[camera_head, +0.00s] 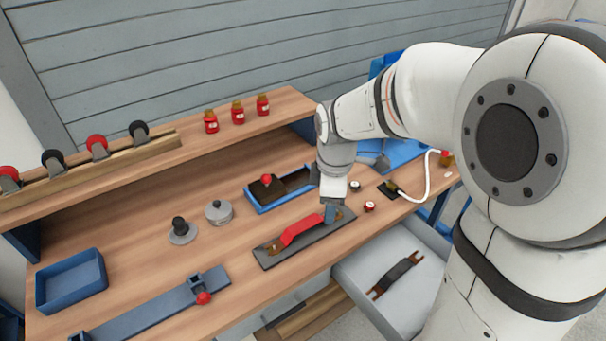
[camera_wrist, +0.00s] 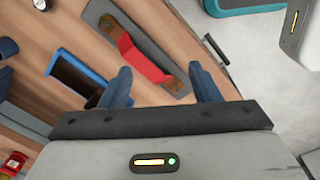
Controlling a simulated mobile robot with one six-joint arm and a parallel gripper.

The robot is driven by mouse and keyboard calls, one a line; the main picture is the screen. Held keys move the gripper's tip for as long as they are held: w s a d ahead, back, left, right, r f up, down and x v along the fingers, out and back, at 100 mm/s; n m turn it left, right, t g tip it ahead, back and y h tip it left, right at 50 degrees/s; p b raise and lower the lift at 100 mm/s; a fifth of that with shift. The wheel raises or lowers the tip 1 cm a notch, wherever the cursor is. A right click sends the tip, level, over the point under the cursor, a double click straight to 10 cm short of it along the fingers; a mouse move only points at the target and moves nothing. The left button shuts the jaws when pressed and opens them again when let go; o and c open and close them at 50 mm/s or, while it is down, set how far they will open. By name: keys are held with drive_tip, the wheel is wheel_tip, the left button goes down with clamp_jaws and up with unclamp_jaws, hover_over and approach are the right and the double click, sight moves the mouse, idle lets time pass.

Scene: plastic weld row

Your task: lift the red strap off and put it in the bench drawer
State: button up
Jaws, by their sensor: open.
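The red strap (camera_head: 301,230) lies along a dark grey plate near the front edge of the bench, with brown ends against the plate. In the wrist view the red strap (camera_wrist: 143,62) bulges up in the middle, and both brown ends show on the plate. My gripper (camera_head: 331,213) is over the plate's right end. The bench drawer (camera_head: 352,277) is pulled out at the right front. A dark strap (camera_head: 398,274) with brown ends lies in it.
A blue tray (camera_head: 262,205) with a red-knobbed block stands behind the plate. Small round red-and-white pieces (camera_head: 369,206) and a white cable (camera_head: 428,180) lie to the right. A grey lidded pot (camera_head: 219,212) and a black-knobbed weight (camera_head: 181,231) stand to the left.

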sight(305, 223)
drive_tip(key=w+a+f+n, duration=0.1)
drive_tip(key=a+n, duration=0.1)
drive_tip(key=w+a+f+n, duration=0.2)
drive_tip(key=n, duration=0.1)
drive_tip(key=w+a+f+n, duration=0.1)
drive_tip(key=n, duration=0.1)
drive_tip(key=shift+w+a+f+g, duration=0.25)
drive_tip(key=shift+a+f+g, duration=0.15)
drive_tip(key=shift+w+a+f+n, duration=0.1)
drive_tip(key=shift+f+n, duration=0.2)
drive_tip(key=shift+n, duration=0.1)
drive_tip(key=f, duration=0.5)
drive_tip(key=d+f, duration=0.1)
drive_tip(key=f, duration=0.1)
drive_tip(key=shift+w+f+p, duration=0.25)
drive_tip(key=shift+p, duration=0.15)
drive_tip(key=shift+c, duration=0.5)
drive_tip(key=shift+a, duration=0.1)
drive_tip(key=c, duration=1)
wheel_tip(305, 223, up, 10)
